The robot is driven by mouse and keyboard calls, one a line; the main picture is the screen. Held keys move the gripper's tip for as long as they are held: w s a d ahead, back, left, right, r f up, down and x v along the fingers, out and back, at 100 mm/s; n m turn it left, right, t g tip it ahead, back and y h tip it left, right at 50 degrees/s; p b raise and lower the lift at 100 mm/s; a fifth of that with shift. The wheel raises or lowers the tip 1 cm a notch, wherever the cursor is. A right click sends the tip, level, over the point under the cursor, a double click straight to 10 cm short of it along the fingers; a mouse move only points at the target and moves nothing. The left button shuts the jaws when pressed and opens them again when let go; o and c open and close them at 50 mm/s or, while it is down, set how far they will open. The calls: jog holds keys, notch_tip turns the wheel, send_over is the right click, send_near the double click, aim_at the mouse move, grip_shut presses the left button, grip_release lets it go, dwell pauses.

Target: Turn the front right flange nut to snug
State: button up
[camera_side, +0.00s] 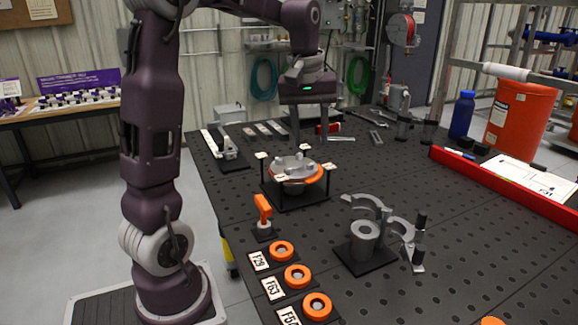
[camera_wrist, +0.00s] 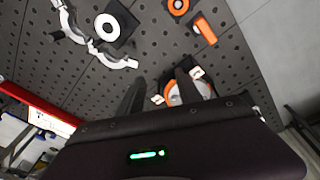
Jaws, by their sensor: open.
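A grey flange (camera_side: 291,164) with an orange ring (camera_side: 314,172) sits on a black stand in the middle of the table, with small white tags on posts around it. Nuts on the flange are too small to tell apart in the side view. My gripper (camera_side: 309,138) points down above the back of the flange, open and apart from it, with nothing seen between the fingers. In the wrist view, the fingers of my gripper (camera_wrist: 160,92) partly cover the orange ring (camera_wrist: 172,94), and the nuts are hidden or too small to make out.
A grey cylinder fixture with open clamp arms (camera_side: 364,238) stands front right of the flange. An orange handle (camera_side: 263,210) stands upright in front. Several orange rings on labelled plates (camera_side: 297,277) line the near left edge. A red rail (camera_side: 500,185) runs along the right.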

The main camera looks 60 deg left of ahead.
aim_at(289, 169)
jog(key=a+f+n, duration=0.2)
jog(key=a, duration=0.3)
jog(key=w+a+f+n+g, duration=0.1)
jog(key=a+f+n, duration=0.1)
jog(key=a, duration=0.3)
jog(key=w+a+f+n+h, duration=0.1)
jog(key=a+f+n, duration=0.1)
jog(key=a+f, duration=0.2)
jog(key=shift+a+f+g, duration=0.15)
jog(key=shift+a+g, duration=0.25)
jog(key=shift+a, duration=0.25)
notch_tip(289, 169, down, 7)
jog(key=shift+r, duration=0.1)
grip_shut()
